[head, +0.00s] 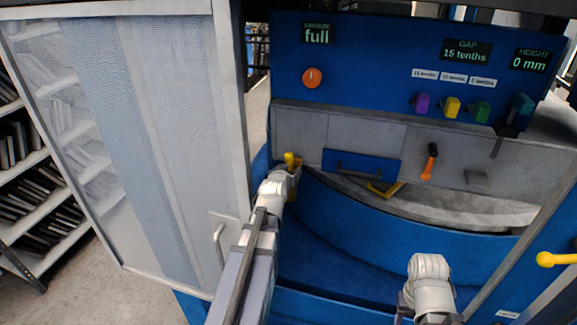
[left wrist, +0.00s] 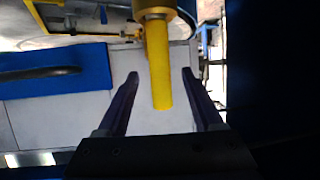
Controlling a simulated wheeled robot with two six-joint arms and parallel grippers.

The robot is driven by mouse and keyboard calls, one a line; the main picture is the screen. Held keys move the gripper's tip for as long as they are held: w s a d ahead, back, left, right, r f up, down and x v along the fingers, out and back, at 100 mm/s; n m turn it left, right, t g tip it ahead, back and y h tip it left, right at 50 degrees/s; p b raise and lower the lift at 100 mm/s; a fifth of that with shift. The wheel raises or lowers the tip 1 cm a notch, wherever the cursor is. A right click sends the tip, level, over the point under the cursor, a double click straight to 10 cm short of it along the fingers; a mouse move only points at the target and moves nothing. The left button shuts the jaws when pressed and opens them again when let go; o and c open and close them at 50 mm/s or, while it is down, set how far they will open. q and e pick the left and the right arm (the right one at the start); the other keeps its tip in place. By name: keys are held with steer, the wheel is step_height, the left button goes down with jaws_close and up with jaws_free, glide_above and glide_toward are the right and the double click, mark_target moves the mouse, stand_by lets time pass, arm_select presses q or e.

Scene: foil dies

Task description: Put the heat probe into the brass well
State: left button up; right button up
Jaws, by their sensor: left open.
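A yellow rod, which seems to be the heat probe's handle, stands at my left gripper (head: 292,172) in the head view, where its yellow top (head: 289,159) shows. In the left wrist view the yellow rod (left wrist: 161,65) lies between the two spread fingers of the left gripper (left wrist: 160,75), with a gap on each side. A round brass-coloured piece (left wrist: 152,5), perhaps the brass well, shows at the rod's far end. I cannot tell whether the rod sits in it or only overlaps it. My right wrist shows low in the head view; its gripper does not.
A blue plate with a dark bar handle (head: 361,167) lies right of the left gripper. A black-and-orange tool (head: 429,162) and a yellow angled piece (head: 385,188) are farther right. A tall pale cabinet door (head: 165,140) stands close on the left. A yellow-knobbed lever (head: 548,259) is at the right.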

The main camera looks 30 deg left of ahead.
arm_select(q)
steer(key=p+v, duration=0.1)
steer(key=v, duration=0.3)
stand_by(0.5)
steer(key=s+d+f+m+g+h+b, duration=0.1)
steer(key=d+f+m+g+h+b, duration=0.15)
steer(key=d+f, duration=0.55)
steer(key=s+d+f+m+g+h+b, duration=0.1)
steer(key=s+d+f+g+h+b, duration=0.15)
steer(key=d+f, duration=0.65)
steer(key=s+d+f+m+g+b, duration=0.2)
steer(key=s+d+f+g+b, duration=0.1)
steer(key=s+d, duration=0.5)
steer(key=s+d+f+m+g+y+b, duration=0.1)
steer(key=s+d+f+g+b, duration=0.3)
steer(key=s+d, duration=0.5)
steer(key=shift+d+f+m+g+y, duration=0.3)
steer(key=shift+f+m+g, duration=0.2)
steer(key=shift+f+m, duration=0.25)
